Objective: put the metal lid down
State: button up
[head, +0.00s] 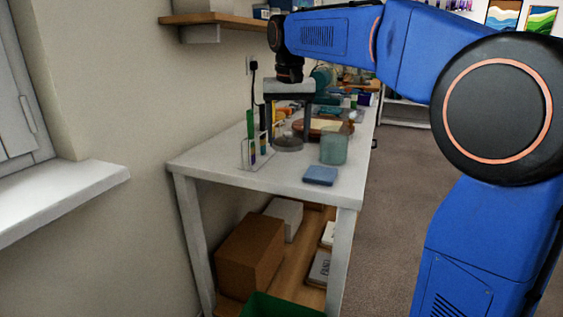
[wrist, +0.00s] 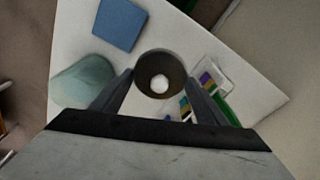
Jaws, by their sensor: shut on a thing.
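The metal lid (wrist: 146,61) is a dark grey round piece with a pale knob at its middle in the wrist view. My gripper (wrist: 160,84) is shut on it, with one finger on either side of its rim. In the head view my gripper (head: 291,122) points down over the white table (head: 215,170), and the grey lid (head: 288,145) shows just below the fingers. I cannot tell whether the lid touches the tabletop.
A clear rack (head: 258,152) with coloured tubes stands left of my gripper. A pale green cup (head: 333,149) and a blue flat block (head: 320,175) are to the right. The table's front left corner is bare.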

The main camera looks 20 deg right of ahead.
aim_at(288, 167)
jog(key=shift+f, duration=3.6)
jog(key=shift+f, duration=0.1)
jog(key=o, duration=0.7)
jog(key=shift+o, duration=0.2)
jog(key=r, duration=0.4)
jog(key=s+r, duration=0.1)
jog(key=r, duration=0.7)
jog(key=shift+s+a, duration=0.2)
jog(key=shift+s, duration=0.05)
jog(key=shift+s, duration=0.1)
